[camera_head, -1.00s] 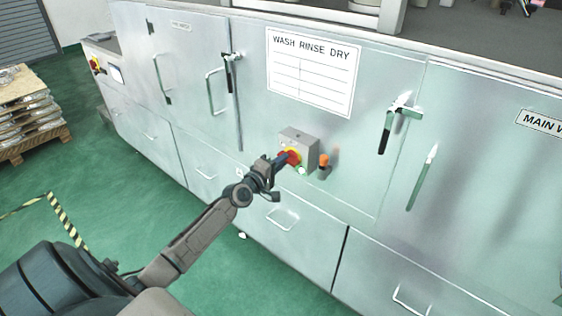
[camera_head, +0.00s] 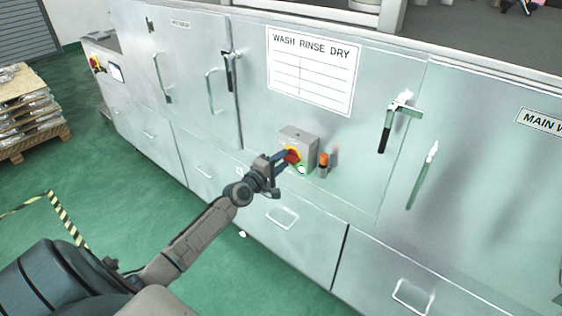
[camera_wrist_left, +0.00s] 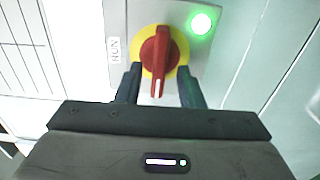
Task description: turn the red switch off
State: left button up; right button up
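The red switch (camera_head: 292,156) is a rotary handle on a yellow disc, on a grey box (camera_head: 300,136) on the metal cabinet front. In the left wrist view the red handle (camera_wrist_left: 159,58) stands nearly upright, its white mark at the lower end. A RUN label (camera_wrist_left: 115,49) is left of the disc. A green lamp (camera_wrist_left: 201,23) is lit at upper right. My left gripper (camera_head: 281,158) is at the switch. In the wrist view its fingers (camera_wrist_left: 159,86) are apart, one either side of the handle's lower end, with gaps visible. My right gripper is out of view.
Door handles (camera_head: 399,110) and drawer pulls (camera_head: 283,218) stick out from the cabinet. A loaded pallet (camera_head: 30,112) is at far left. Green floor (camera_head: 110,180) is clear between.

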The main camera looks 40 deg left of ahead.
pick_arm(q)
jog(key=s+p, duration=0.2)
jog(key=s, duration=0.8)
jog(key=shift+s+a, duration=0.4)
jog(key=shift+f, duration=0.1)
